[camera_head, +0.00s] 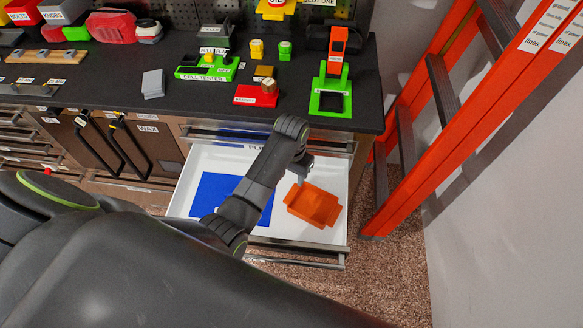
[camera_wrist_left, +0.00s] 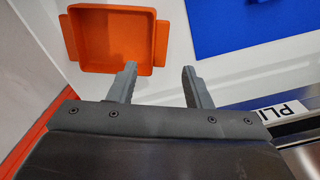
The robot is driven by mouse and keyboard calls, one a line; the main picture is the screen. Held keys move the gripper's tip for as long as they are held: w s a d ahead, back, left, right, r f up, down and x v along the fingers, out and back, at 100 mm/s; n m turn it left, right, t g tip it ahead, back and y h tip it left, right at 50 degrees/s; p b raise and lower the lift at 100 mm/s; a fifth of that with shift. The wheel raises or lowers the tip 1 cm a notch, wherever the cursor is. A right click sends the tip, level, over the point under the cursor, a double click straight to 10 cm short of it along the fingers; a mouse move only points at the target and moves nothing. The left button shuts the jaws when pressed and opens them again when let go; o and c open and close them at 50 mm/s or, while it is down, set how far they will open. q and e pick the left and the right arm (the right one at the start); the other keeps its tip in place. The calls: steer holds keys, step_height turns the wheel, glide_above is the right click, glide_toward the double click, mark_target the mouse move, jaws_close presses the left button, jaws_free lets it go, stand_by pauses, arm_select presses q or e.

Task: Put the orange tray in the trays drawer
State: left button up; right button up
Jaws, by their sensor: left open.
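The orange tray (camera_head: 313,206) lies inside the open white drawer (camera_head: 277,233), towards its right side. It is empty, with a tab at each end; in the left wrist view the tray (camera_wrist_left: 112,35) is at the upper left. My left gripper (camera_head: 302,178) is over the drawer at the tray's back edge. In the left wrist view the gripper (camera_wrist_left: 160,68) has its two fingers apart with nothing between them. One finger appears close to the tray's edge; I cannot tell if it touches. My right gripper is not in view.
A blue panel (camera_head: 214,193) lies on the drawer floor left of the tray. A drawer label (camera_wrist_left: 287,108) starting "PLI" is partly hidden. The dark bench top (camera_head: 208,105) above holds a green cell tester, a red block and other items. An orange ladder (camera_head: 470,120) stands on the right.

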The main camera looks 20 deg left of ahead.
arm_select(q)
steer(key=shift+r, duration=1.4)
steer(key=shift+f, duration=0.1)
